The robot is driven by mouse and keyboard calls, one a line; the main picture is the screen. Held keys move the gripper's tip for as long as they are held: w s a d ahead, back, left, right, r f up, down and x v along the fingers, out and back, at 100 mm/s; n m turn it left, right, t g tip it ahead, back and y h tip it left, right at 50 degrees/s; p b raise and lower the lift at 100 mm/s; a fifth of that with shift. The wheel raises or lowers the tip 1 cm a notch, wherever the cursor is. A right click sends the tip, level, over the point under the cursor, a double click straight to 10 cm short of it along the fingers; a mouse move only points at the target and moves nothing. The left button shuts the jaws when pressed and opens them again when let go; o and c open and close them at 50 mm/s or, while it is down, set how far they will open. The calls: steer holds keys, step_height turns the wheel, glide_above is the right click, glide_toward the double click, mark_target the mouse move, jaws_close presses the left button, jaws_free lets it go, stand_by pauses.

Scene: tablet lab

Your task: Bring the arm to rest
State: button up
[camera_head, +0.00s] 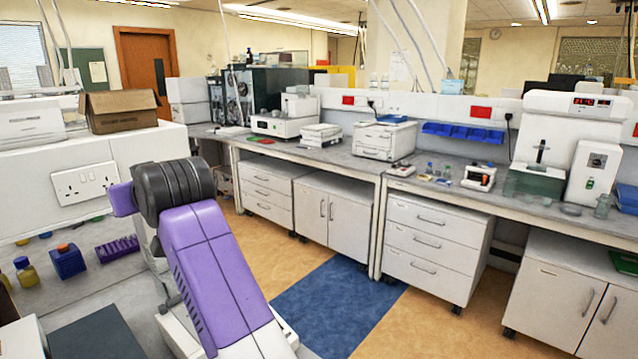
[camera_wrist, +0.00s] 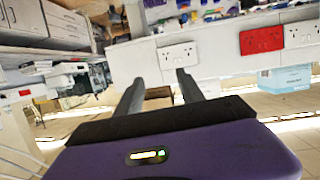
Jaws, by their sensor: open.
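My arm shows in the head view as purple links (camera_head: 215,262) with a dark ribbed joint (camera_head: 175,190), folded up at the left beside the near bench. My gripper fingers are not clearly seen there. In the wrist view my gripper (camera_wrist: 160,77) shows two dark fingers spread apart with nothing between them. Beyond the fingers is a white wall panel with a white socket (camera_wrist: 178,56). The wrist picture looks turned over, with cabinets (camera_wrist: 50,22) at the top left.
The near bench at left carries a cardboard box (camera_head: 118,110), a socket panel (camera_head: 86,182), a blue container (camera_head: 67,262), a purple rack (camera_head: 117,249) and a yellow bottle (camera_head: 26,271). A long bench with instruments stands across the aisle. The blue floor strip (camera_head: 338,305) is clear.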

steer(key=s+d+f+m+t+h, duration=0.1)
steer(key=s+d+f+m+t, duration=0.15)
steer(key=s+d+f, duration=0.45)
steer(key=s+d+f+m+t+h, duration=0.1)
steer(key=s+d+f+t, duration=0.15)
steer(key=d+f, duration=0.8)
steer(key=s+d+f+m+t, duration=0.2)
steer(key=s+d+f+t, duration=0.3)
steer(key=d, duration=0.7)
steer(key=s+d+f+m+g+h, duration=0.1)
steer(key=s+d+f+g+h, duration=0.1)
steer(key=s+d, duration=0.5)
steer(key=s+d+f+m+g+h, duration=0.1)
steer(key=s+d+f+h, duration=0.2)
steer(key=s+d, duration=0.5)
steer(key=s+d+f+m+g+h+b, duration=0.1)
steer(key=s+d, duration=0.7)
steer(key=s, duration=1.5)
step_height(320, 180, down, 3)
steer(key=shift+d+f+m+g+h, duration=0.1)
steer(key=shift+d+m+g+h, duration=0.2)
steer(key=shift+g+h, duration=0.7)
